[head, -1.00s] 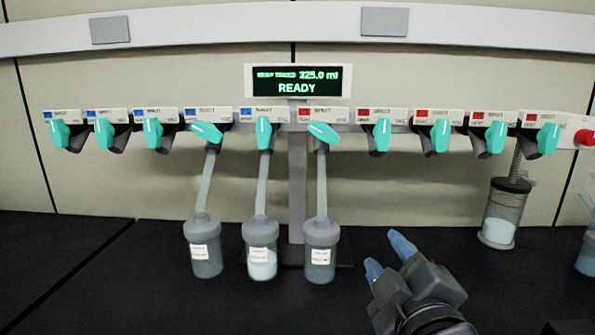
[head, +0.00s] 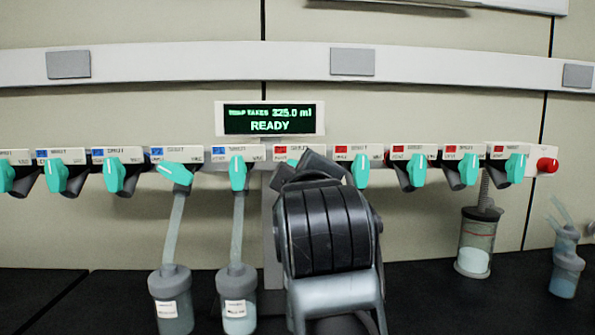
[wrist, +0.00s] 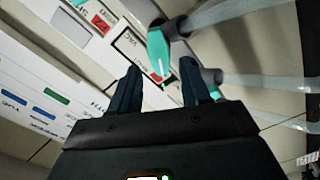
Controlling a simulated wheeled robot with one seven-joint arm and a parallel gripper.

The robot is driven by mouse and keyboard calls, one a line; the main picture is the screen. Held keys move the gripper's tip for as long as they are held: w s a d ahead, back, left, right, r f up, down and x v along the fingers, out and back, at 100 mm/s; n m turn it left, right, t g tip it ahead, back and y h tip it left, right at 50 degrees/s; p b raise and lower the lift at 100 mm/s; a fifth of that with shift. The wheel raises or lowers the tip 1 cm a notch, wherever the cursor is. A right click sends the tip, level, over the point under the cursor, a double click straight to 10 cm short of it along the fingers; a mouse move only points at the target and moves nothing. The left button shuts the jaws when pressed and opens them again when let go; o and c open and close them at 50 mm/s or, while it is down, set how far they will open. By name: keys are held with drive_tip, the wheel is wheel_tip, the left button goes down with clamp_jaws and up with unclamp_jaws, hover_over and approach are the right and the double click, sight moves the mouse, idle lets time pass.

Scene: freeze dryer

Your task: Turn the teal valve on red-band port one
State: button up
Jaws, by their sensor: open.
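The row of teal valves runs along the manifold in the head view.
A display (head: 269,119) reads READY above the manifold. Blue-band flasks (head: 238,300) hang to the left of my arm. The neighbouring red-band valve (head: 361,170) is close on its right. A flask (head: 476,243) and a red knob (head: 547,165) are farther right.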

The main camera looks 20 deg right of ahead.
drive_tip(key=shift+x, duration=1.75)
clamp_jaws()
